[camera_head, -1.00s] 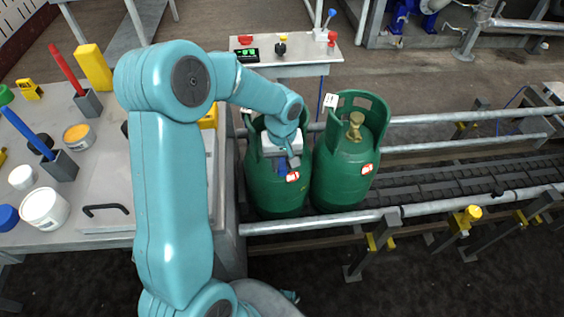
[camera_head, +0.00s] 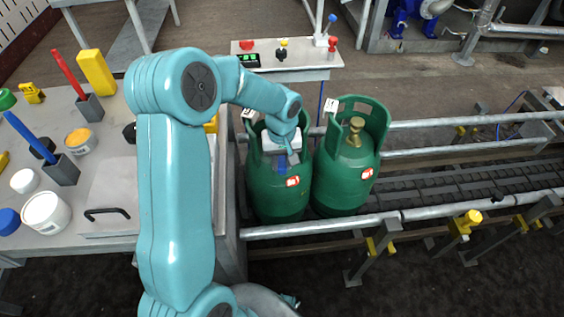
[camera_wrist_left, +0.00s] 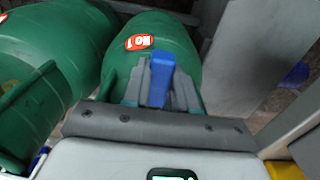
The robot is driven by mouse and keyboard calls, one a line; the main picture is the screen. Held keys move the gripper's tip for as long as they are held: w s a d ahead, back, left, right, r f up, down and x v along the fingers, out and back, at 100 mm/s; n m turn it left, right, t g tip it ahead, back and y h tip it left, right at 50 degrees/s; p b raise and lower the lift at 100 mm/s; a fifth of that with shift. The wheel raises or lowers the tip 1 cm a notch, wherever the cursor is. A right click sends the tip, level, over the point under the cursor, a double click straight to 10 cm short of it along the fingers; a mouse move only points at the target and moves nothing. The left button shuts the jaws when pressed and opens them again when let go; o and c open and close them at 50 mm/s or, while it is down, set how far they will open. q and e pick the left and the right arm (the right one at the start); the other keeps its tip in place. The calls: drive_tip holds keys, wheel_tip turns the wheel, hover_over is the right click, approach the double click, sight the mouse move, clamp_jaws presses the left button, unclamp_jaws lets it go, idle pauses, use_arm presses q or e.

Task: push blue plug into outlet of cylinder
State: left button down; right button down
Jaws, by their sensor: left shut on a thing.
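My left gripper (camera_head: 284,152) is over the top of the left green cylinder (camera_head: 277,192), inside its collar. In the left wrist view the gripper (camera_wrist_left: 160,88) is shut on the blue plug (camera_wrist_left: 161,70), with the plug between its two grey fingers. The same cylinder (camera_wrist_left: 180,42) is behind the plug in that view, with a red and white label. A bit of the blue plug (camera_head: 282,163) also shows in the head view. The cylinder's outlet is hidden by the gripper, so I cannot tell whether the plug touches it. My right gripper is not in view.
A second green cylinder (camera_head: 345,170) with a brass valve stands close to the right on the roller conveyor. Metal rails (camera_head: 320,225) run along it. A table (camera_head: 110,190) with pots and tools is at left. A control stand (camera_head: 285,58) is behind.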

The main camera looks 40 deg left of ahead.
sight(282, 161)
use_arm(q)
drive_tip(key=shift+w+a, duration=0.1)
drive_tip(key=shift+a, duration=0.05)
drive_tip(key=shift+w+a, duration=0.1)
drive_tip(key=c, duration=0.8)
unclamp_jaws()
drive_tip(key=shift+r, duration=0.1)
wheel_tip(282, 161, up, 16)
drive_tip(key=shift+r+p, duration=0.1)
drive_tip(key=shift+p, duration=0.85)
